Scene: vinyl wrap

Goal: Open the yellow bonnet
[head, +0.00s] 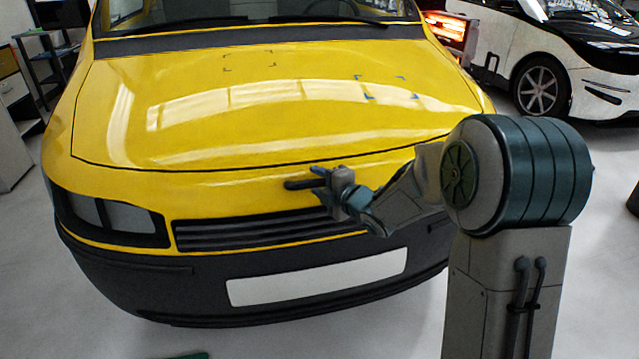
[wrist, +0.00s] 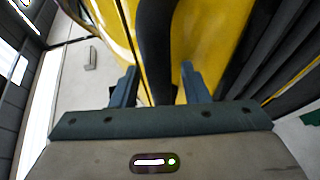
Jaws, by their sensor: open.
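The yellow bonnet (head: 270,115) lies down on the yellow car, with a thin dark seam along its front edge. A short dark bar, which looks like a handle (head: 296,185), sits at the car's front, just below that seam and above the grille. My gripper (head: 319,180) is at the bar's right end. In the wrist view, my gripper (wrist: 158,68) is open, with the dark handle (wrist: 156,45) running between its two fingers and yellow panel on both sides. I cannot tell whether either finger touches the handle.
Below are the black grille (head: 250,232), a dark bumper (head: 140,277) and a blank white plate (head: 317,277). A white car (head: 590,70) stands at the back right, a shelf (head: 48,62) at the back left. The floor in front is mostly clear.

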